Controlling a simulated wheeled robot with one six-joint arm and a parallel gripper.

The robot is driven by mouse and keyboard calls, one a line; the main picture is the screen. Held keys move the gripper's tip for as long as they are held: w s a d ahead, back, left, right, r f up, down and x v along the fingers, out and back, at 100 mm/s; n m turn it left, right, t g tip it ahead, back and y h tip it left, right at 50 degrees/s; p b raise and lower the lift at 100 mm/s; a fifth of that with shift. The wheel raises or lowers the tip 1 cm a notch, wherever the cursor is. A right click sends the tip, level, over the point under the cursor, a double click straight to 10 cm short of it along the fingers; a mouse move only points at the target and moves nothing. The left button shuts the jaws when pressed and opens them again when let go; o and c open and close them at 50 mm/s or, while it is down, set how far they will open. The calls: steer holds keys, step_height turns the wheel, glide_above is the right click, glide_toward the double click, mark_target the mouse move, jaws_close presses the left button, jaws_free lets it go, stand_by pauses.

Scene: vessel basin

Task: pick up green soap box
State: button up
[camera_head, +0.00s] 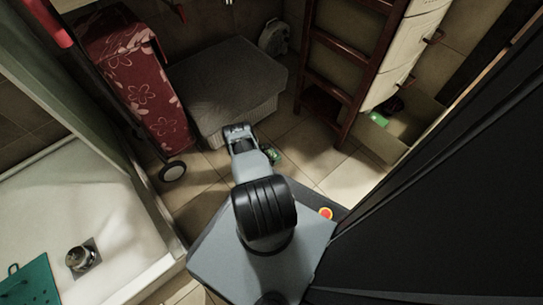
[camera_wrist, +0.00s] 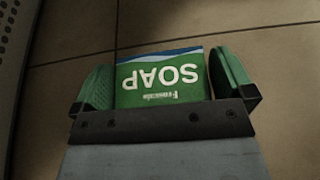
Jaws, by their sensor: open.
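The green soap box (camera_wrist: 161,80) lies in the wrist view with its white SOAP lettering upside down and a blue and white band along its far edge. My gripper (camera_wrist: 168,78) is open, with one green-padded finger on each side of the box. In the head view, a small green patch (camera_head: 275,155) shows beside my arm near the floor; box and fingers cannot be told apart there.
A grey padded block (camera_head: 225,90) and a red floral bag (camera_head: 135,85) stand behind my arm. A wooden ladder rack (camera_head: 345,60) and a bin (camera_head: 395,145) with a green item inside are at the right. A white shower basin (camera_head: 100,205) is at the left.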

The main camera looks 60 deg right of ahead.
steer(key=shift+d, duration=0.1)
steer(key=c, duration=0.7)
steer(key=shift+o, duration=0.2)
